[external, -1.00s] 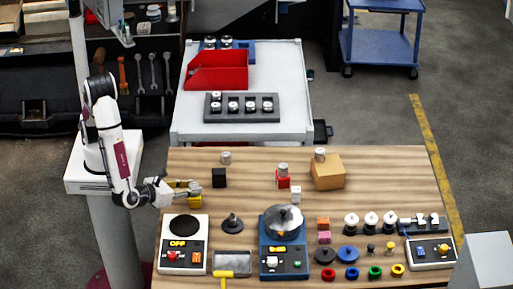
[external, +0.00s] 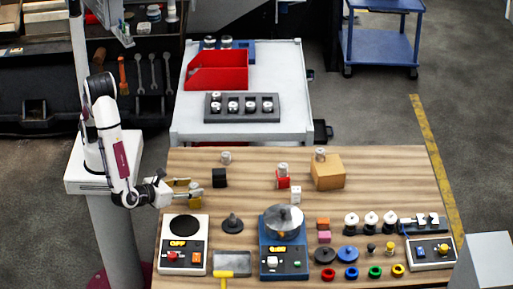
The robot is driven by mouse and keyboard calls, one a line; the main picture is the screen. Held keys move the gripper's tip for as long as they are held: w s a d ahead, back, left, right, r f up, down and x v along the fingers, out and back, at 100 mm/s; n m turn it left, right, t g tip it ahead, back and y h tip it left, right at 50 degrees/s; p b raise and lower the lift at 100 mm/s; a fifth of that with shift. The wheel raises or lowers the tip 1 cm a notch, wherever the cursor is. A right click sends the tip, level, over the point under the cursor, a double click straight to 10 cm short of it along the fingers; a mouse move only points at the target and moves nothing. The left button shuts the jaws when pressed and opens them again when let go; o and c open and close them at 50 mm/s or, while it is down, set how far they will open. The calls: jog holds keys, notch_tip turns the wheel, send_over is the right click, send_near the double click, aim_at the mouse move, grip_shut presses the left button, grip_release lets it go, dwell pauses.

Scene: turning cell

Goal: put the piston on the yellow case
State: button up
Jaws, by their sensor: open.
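My gripper (external: 192,187) is open at the left side of the wooden table, low over the top. Yellow surfaces, likely the yellow case (external: 169,202), show beside and behind its fingers; the fingers hide most of it. I cannot tell whether a piston is between the fingers or on the case. Another cylinder (external: 283,168) sits on the red block (external: 283,181), and a third (external: 320,154) is on top of the cardboard box (external: 328,175).
A white scale-like device (external: 183,258) stands in front of my gripper, beside a dark cone-shaped piece (external: 232,223). A blue machine (external: 284,258) stands mid-front. Rings and discs fill the right front. A grey tray (external: 242,107) with several cylinders is on the rear cart.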

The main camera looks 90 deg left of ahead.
jog(key=v, duration=1.1)
jog(key=shift+s+d+r, duration=0.15)
jog(key=shift+s+d, duration=0.1)
jog(key=shift+s, duration=0.05)
jog(key=shift+w, duration=0.15)
jog(key=w+d+r+m+t+h, duration=0.1)
jog(key=w+r+m+h, duration=0.3)
jog(key=w, duration=0.4)
jog(key=w+d+r+m+t+h, duration=0.1)
jog(key=w+r+m+h, duration=0.3)
jog(key=w, duration=0.3)
jog(key=w+a+r+m+h, duration=0.2)
jog(key=r+m+h, duration=0.1)
jog(key=r+m, duration=0.3)
jog(key=w+a+r+m+h, duration=0.25)
jog(key=r+m, duration=0.25)
jog(key=m, duration=0.3)
jog(key=s+a+f+m+g+y, duration=0.2)
jog(key=s+a+f+m+g, duration=0.1)
jog(key=s+a+m, duration=0.8)
jog(key=s+a+f+m+g+y, duration=0.2)
jog(key=s+a+f+m, duration=0.3)
jog(key=s+a+m, duration=0.6)
jog(key=s+a+g, duration=0.1)
jog(key=s+a, duration=0.2)
jog(key=a, duration=0.3)
jog(key=shift+a+f+g+y, duration=0.15)
jog(key=shift+f+g+y, duration=0.15)
jog(key=shift+y, duration=0.05)
